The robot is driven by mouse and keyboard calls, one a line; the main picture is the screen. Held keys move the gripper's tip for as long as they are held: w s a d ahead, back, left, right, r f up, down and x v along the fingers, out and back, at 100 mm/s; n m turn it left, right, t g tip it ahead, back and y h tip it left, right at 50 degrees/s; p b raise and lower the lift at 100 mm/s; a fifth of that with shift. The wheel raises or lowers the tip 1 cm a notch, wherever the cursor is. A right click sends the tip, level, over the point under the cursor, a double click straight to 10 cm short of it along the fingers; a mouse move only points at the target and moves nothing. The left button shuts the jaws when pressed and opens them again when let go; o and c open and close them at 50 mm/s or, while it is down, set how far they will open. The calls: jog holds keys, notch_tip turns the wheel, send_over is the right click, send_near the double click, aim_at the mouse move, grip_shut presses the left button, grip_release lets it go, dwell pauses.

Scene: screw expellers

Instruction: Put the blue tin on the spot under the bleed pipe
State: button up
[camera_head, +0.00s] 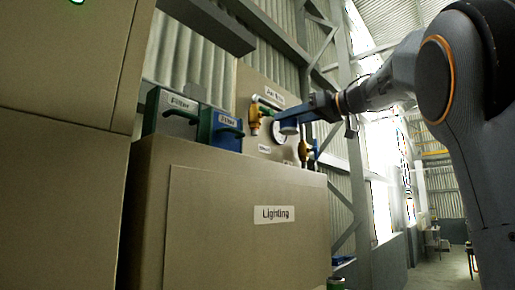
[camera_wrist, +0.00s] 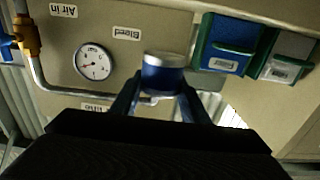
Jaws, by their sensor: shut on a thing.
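The blue tin (camera_wrist: 164,76), with a pale silvery end, is between the two fingers of my gripper (camera_wrist: 160,100) in the wrist view. My gripper is shut on it. In the head view my gripper (camera_head: 308,112) holds the tin (camera_head: 289,127) up in front of the panel, above the top of the Lighting cabinet. The label that seems to read Bleed (camera_wrist: 127,33) is on the panel, upside down in the wrist view; a small label also shows in the head view (camera_head: 264,149).
A round gauge (camera_wrist: 92,62) and a brass valve (camera_wrist: 26,36) with a bent grey pipe (camera_wrist: 40,80) are on the panel. A green box (camera_head: 172,112) and a blue box (camera_head: 220,132) stand left on the Lighting cabinet (camera_head: 235,240). Another brass valve (camera_head: 303,150) is right of the gauge.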

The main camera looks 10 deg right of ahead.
jog(key=p+x, duration=0.2)
jog(key=x, duration=1)
jog(key=shift+p, duration=0.4)
notch_tip(320, 180, down, 3)
jog(key=shift+w+a+r, duration=0.1)
jog(key=shift+r, duration=0.1)
jog(key=shift+w+a+f, duration=0.1)
jog(key=shift+w+f, duration=0.05)
jog(key=shift+f, duration=2.05)
jog(key=shift+f, duration=0.15)
jog(key=o, duration=1.1)
jog(key=shift+c, duration=0.2)
